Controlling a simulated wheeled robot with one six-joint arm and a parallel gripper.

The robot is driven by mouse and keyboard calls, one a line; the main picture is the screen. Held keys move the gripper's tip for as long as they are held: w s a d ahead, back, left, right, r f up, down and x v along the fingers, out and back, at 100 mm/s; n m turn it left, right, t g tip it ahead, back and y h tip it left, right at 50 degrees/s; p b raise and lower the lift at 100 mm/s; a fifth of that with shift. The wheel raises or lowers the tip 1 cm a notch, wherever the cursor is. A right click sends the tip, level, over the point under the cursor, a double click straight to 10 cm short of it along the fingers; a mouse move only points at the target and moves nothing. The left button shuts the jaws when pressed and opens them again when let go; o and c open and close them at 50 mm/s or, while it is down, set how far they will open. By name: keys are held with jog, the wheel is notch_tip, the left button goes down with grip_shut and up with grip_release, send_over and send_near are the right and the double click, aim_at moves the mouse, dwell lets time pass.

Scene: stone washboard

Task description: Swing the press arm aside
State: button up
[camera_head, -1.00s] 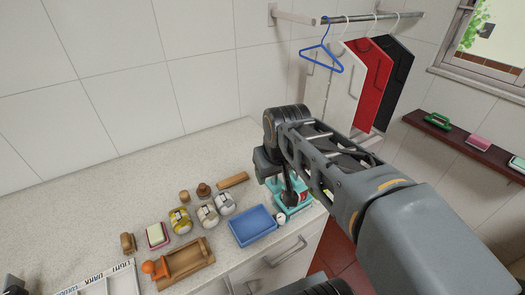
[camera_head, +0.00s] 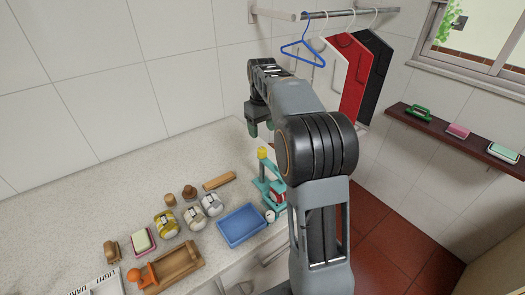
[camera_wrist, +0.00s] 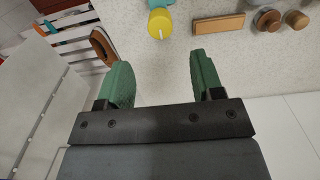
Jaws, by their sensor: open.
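A teal press (camera_head: 270,190) stands near the front edge of the stone counter, with a red part inside its frame. Its yellow knob (camera_head: 262,153) sits at the top and also shows in the wrist view (camera_wrist: 159,24), beyond the fingertips. A sliver of teal shows above it there. My gripper (camera_head: 259,130) has green fingers and is raised above and behind the press, apart from it. The wrist view shows the fingers (camera_wrist: 159,72) spread with nothing between them. My arm hides part of the press's right side.
A blue tray (camera_head: 240,226) stands close left of the press. Hangers with white, red and black boards (camera_head: 349,75) hang behind my arm. The back of the counter is clear.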

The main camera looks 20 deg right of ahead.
aim_at(262, 149)
notch_tip(262, 149, down, 9)
jog(key=shift+f+p, duration=0.15)
jog(key=shift+p, duration=0.15)
grip_shut()
dwell(0.7)
